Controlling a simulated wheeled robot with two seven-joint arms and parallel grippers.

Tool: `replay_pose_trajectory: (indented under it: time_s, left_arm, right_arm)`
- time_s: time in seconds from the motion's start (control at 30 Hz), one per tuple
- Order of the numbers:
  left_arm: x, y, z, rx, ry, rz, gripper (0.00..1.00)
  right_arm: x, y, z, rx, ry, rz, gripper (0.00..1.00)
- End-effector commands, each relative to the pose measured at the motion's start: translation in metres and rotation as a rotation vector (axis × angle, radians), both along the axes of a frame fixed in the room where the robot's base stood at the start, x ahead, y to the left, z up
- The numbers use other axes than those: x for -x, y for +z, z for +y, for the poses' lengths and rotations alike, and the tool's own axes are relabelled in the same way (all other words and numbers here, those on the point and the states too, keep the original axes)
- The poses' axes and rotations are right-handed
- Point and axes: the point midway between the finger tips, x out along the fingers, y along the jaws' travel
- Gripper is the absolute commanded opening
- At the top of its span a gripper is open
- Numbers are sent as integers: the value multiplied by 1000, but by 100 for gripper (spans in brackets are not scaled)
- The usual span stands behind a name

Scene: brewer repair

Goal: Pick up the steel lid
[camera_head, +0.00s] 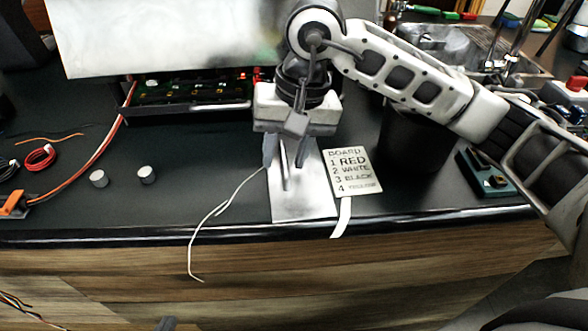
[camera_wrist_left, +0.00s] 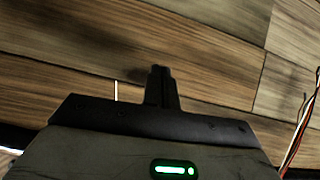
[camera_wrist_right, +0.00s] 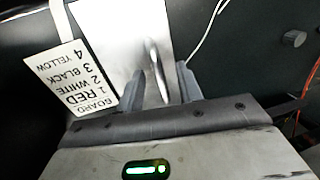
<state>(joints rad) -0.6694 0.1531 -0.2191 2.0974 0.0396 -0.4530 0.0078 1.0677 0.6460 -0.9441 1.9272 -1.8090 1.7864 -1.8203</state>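The steel lid (camera_head: 308,200) is a flat silver plate lying at the front edge of the dark counter, with a bar handle standing up from it. In the right wrist view the lid (camera_wrist_right: 108,40) runs up from the fingers, and its handle (camera_wrist_right: 153,62) shows between them. My right gripper (camera_head: 285,158) points down over the lid. Its two fingers (camera_wrist_right: 160,85) are apart, one each side of the handle; contact is not clear. My left gripper (camera_wrist_left: 160,75) has its fingers together, with nothing seen in them. Only its tip (camera_head: 167,323) shows low in the head view.
A label card (camera_head: 351,171) with a strip lies right of the lid, and a white wire (camera_head: 222,207) hangs over the edge at its left. Two grey knobs (camera_head: 147,174) stand further left. Behind are an open circuit tray (camera_head: 190,92) and a large pale panel (camera_head: 160,38).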

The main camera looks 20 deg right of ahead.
Motion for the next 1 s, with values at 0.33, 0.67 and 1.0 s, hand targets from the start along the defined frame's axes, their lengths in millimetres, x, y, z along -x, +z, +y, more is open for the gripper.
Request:
replay_pose_trajectory:
  time_s: [0.33,0.67,1.0]
  left_arm:
    - [-1,3,-2,9,7,-2,0]
    - [1,2,-1,8,8,5,0]
    - [6,15,3,-29,1,29,0]
  right_arm:
    - [0,0,0,0,0,0,0]
    - [0,5,0,-1,0,-2,0]
    - [-1,69,0,1,0,-4,0]
